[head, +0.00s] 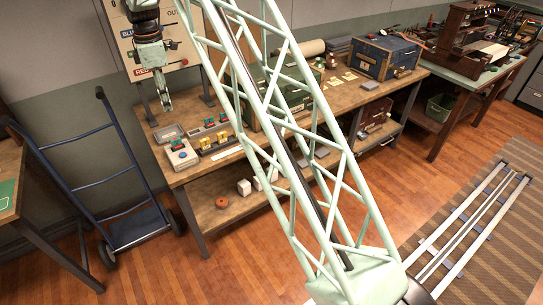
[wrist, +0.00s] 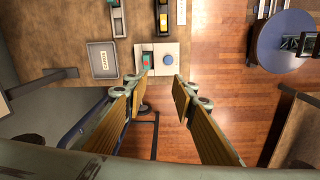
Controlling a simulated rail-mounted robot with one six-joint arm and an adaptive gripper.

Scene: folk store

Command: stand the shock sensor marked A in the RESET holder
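My gripper (head: 165,104) hangs above the left end of the workbench (head: 240,163). In the wrist view, my gripper (wrist: 164,88) is open, with nothing between its fingers. Just beyond the fingertips is a pale box (head: 182,154) with a blue button; the box also shows in the wrist view (wrist: 172,49). A small teal block (wrist: 147,61) sits at the box's left side, near the left fingertip. A dark rack (head: 209,125) holds teal-and-red blocks, and another rack behind the box holds yellow blocks (head: 205,142). The letter A and the word RESET are not readable on any of these.
A grey tray (wrist: 102,60) with a card lies left of the box. A board (head: 150,38) stands behind the bench. A blue hand truck (head: 100,175) stands left of it. A green box and a blue chest (head: 385,57) stand farther right. A lower shelf holds white blocks.

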